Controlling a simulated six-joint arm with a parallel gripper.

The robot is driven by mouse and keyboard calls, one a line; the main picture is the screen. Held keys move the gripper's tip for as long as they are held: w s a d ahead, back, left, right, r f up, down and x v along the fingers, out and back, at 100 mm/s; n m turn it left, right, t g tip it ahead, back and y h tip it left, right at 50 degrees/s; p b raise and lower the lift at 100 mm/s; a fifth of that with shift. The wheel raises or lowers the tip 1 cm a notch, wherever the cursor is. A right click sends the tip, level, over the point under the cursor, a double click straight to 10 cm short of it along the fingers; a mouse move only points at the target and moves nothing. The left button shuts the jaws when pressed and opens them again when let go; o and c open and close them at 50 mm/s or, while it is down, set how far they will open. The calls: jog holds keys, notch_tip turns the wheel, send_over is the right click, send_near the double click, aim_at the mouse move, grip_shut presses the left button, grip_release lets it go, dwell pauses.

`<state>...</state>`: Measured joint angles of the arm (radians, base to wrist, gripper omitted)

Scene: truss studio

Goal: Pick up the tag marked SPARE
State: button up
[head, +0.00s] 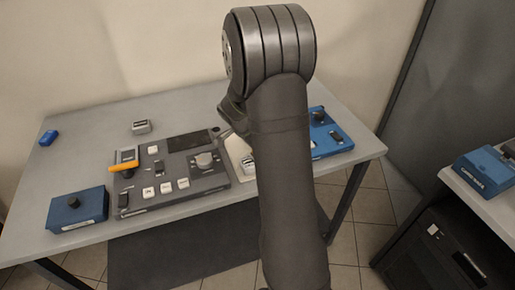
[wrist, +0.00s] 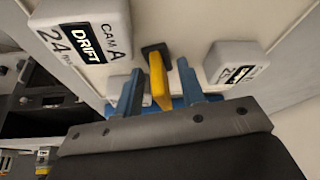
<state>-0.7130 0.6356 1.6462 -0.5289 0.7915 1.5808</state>
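In the wrist view my gripper (wrist: 160,88) has its two blue-grey fingers apart. A yellow upright piece on a dark square base (wrist: 154,50) shows between them, with gaps on both sides; I see no contact. A white block tag (wrist: 82,36) reading "CAM A", "24" and "DRIFT" is at upper left. Another white tag (wrist: 236,64) with a dark label is at right; its wording is not clear. A third pale block (wrist: 118,86) is partly hidden behind the left finger. No SPARE marking is legible. In the head view my arm hides the gripper.
A grey console (head: 175,172) with an orange lever (head: 123,168) stands on the grey table (head: 85,130). Blue boxes (head: 78,208) (head: 328,135) sit at its left and right. A small pale block (head: 141,127) and a blue item (head: 49,137) lie further back. Bare table surrounds them.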

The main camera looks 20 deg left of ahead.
jog(key=c, duration=0.7)
jog(key=shift+c, duration=0.2)
